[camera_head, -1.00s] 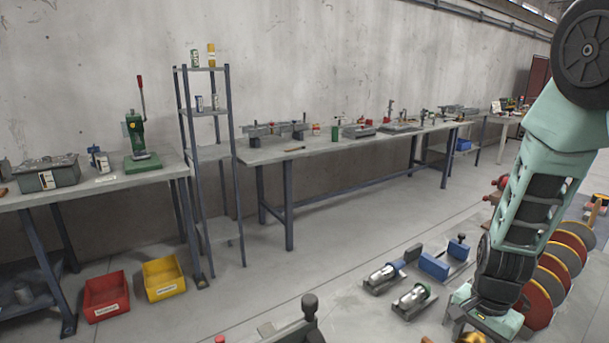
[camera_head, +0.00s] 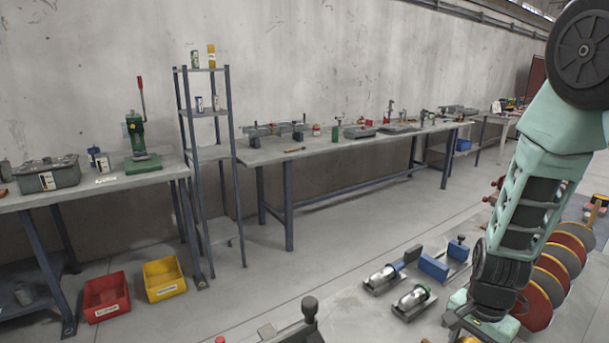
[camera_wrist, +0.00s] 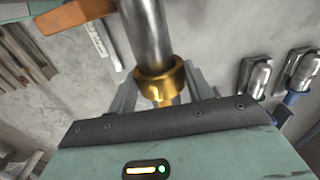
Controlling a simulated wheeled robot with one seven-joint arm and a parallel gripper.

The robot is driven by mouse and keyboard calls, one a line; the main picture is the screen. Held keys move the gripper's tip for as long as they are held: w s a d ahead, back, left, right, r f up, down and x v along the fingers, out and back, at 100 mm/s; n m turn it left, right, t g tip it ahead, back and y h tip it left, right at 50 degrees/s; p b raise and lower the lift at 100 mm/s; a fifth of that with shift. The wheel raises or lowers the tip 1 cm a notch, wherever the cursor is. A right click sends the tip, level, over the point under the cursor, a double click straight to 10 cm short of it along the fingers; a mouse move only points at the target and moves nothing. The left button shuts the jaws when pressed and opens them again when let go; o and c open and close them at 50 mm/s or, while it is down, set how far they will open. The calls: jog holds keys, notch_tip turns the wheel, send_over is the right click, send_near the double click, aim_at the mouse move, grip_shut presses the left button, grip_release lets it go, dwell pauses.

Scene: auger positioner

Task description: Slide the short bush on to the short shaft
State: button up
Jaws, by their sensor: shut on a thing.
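The short bush, a brass-coloured ring with a wider collar (camera_wrist: 160,82), is between the fingers of my gripper (camera_wrist: 163,97) in the wrist view. My gripper is shut on it. A grey steel shaft (camera_wrist: 147,35) comes down from the top of the wrist view and meets the bush's collar. The shaft end is hidden at the collar, so I cannot tell whether it is inside the bush or only against it. In the head view, my gripper (camera_head: 462,330) is at the bottom right, and a bit of brass shows at the frame's lower edge.
An orange-brown part (camera_wrist: 75,14) lies close to the shaft in the wrist view. Two clamped metal cylinders (camera_head: 384,278) (camera_head: 413,299) and a blue block (camera_head: 433,267) lie left of my gripper.

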jog(key=shift+s+a, duration=0.75)
jog(key=shift+a, duration=0.35)
jog(key=shift+s+a+p, duration=0.15)
jog(key=shift+a+p, duration=0.15)
jog(key=shift+p, duration=0.05)
jog(key=shift+s+a, duration=0.6)
jog(key=shift+a, duration=0.3)
jog(key=o, duration=1.2)
jog(key=shift+c, duration=0.2)
notch_tip(320, 180, up, 17)
jog(key=p, duration=0.4)
jog(key=s+a+r+n, duration=0.4)
jog(key=s+a+n, duration=0.9)
jog(key=s+n, duration=0.3)
jog(key=n, duration=0.3)
jog(key=shift+s+r+y, duration=0.15)
jog(key=shift+s+y, duration=0.15)
